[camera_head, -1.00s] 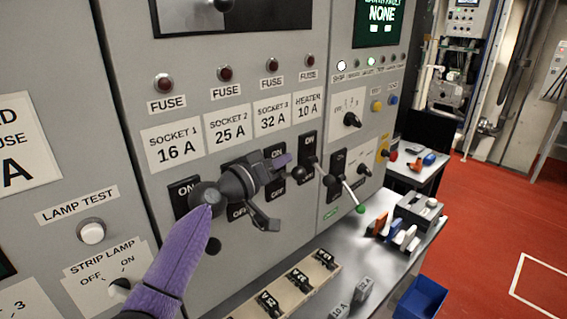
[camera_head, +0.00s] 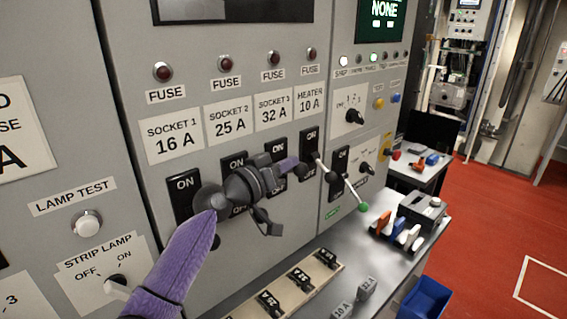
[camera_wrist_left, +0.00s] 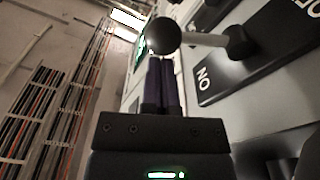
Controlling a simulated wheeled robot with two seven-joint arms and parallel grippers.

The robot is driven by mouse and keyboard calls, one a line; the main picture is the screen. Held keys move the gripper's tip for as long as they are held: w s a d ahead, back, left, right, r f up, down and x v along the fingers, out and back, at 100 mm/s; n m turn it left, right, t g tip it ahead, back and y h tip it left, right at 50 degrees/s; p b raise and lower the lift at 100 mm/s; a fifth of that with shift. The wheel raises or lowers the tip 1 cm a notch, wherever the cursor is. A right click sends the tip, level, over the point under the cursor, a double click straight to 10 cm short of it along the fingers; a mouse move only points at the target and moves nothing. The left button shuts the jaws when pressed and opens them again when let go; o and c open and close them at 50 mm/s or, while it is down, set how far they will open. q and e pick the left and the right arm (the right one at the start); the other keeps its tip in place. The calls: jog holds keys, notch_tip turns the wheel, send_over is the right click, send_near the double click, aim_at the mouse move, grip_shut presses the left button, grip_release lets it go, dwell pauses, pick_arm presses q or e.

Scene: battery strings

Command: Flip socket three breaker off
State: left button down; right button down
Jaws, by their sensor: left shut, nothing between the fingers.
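The socket three breaker (camera_head: 279,148) is a black plate marked ON under the "SOCKET 3 32 A" label (camera_head: 273,106). Its lower part is mostly hidden by my left gripper (camera_head: 295,161). That gripper is shut and empty, with purple fingers pointing right across the breaker. A black ball knob (camera_head: 301,170) shows just beside and below the fingertips. In the left wrist view a black ball on a pale lever (camera_wrist_left: 163,36) stands just beyond the shut fingertips (camera_wrist_left: 161,60), next to a plate marked ON. I cannot tell whether they touch. My right gripper is out of view.
The heater breaker (camera_head: 308,140) and its lever are close to the right. The socket 1 breaker (camera_head: 183,196) and socket 2 breaker (camera_head: 234,161) are to the left, partly covered by my arm. A bench (camera_head: 358,259) with fuses and small levers lies below.

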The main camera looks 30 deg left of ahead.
pick_arm(q)
jog(key=b+v, duration=0.1)
jog(key=v, duration=0.7)
jog(key=shift+s+f, duration=0.2)
jog(key=shift+s, duration=0.1)
jog(key=shift+s+a+r, duration=0.1)
jog(key=shift+s+a, duration=0.1)
jog(key=shift+s, duration=0.45)
